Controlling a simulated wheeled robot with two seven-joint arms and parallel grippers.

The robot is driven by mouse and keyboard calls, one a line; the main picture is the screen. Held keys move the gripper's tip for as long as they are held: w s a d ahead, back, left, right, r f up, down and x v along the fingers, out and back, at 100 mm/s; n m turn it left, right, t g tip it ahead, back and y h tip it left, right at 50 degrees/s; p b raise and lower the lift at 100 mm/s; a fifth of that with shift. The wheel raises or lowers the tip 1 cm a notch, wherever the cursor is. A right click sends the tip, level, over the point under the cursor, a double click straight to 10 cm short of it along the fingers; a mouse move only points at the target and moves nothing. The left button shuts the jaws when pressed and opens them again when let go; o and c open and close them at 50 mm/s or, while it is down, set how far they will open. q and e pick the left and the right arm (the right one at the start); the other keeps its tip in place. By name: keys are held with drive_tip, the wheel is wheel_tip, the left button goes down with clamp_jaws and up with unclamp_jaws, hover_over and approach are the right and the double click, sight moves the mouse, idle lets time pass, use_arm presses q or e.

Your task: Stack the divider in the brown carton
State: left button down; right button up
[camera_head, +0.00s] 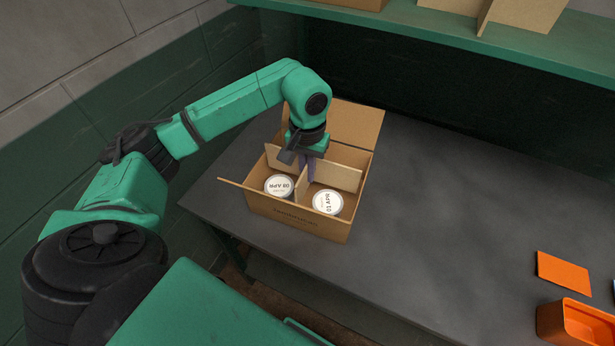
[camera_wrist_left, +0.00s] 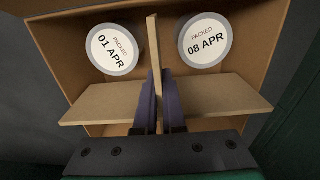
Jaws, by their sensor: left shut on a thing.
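The brown carton (camera_head: 297,222) stands open on the dark table, flaps spread. Two round white-lidded tins sit in its near part: the 08 APR tin (camera_head: 279,187) and the 01 APR tin (camera_head: 328,202). They also show in the left wrist view (camera_wrist_left: 205,40) (camera_wrist_left: 115,48). The cross-shaped cardboard divider (camera_head: 338,175) is at the carton's opening, with one panel running between the tins. My left gripper (camera_head: 308,172) points down, shut on that panel; the purple fingers flank it in the wrist view (camera_wrist_left: 159,100). I cannot tell whether the divider touches the carton floor. My right gripper is out of view.
A green shelf (camera_head: 450,35) with cardboard cartons runs above the table's back. An orange flat piece (camera_head: 563,270) and an orange bin (camera_head: 548,322) are at the lower right. The grey table (camera_head: 440,215) right of the carton is clear. A wall (camera_head: 60,160) stands at left.

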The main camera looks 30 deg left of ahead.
sight(307, 184)
use_arm(q)
drive_tip(key=f, duration=0.2)
drive_tip(key=shift+s+f+p, duration=0.2)
drive_tip(key=shift+f+p, duration=0.15)
drive_tip(key=shift+f, duration=0.05)
drive_tip(key=shift+w+f, duration=0.15)
drive_tip(key=shift+f, duration=0.05)
drive_tip(key=shift+f+b, duration=0.65)
drive_tip(key=shift+b, duration=0.25)
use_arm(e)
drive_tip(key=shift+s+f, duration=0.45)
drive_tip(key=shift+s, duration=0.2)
use_arm(q)
drive_tip(key=c, duration=1)
unclamp_jaws()
drive_tip(key=shift+r, duration=0.1)
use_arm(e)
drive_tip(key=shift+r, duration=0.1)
use_arm(q)
drive_tip(key=shift+r+p, duration=0.9)
drive_tip(key=shift+p, duration=0.1)
wheel_tip(307, 184, up, 6)
drive_tip(key=b, duration=0.3)
drive_tip(key=shift+f, duration=0.15)
wheel_tip(307, 184, up, 6)
drive_tip(key=shift+f+b, duration=0.15)
drive_tip(key=shift+b, duration=0.2)
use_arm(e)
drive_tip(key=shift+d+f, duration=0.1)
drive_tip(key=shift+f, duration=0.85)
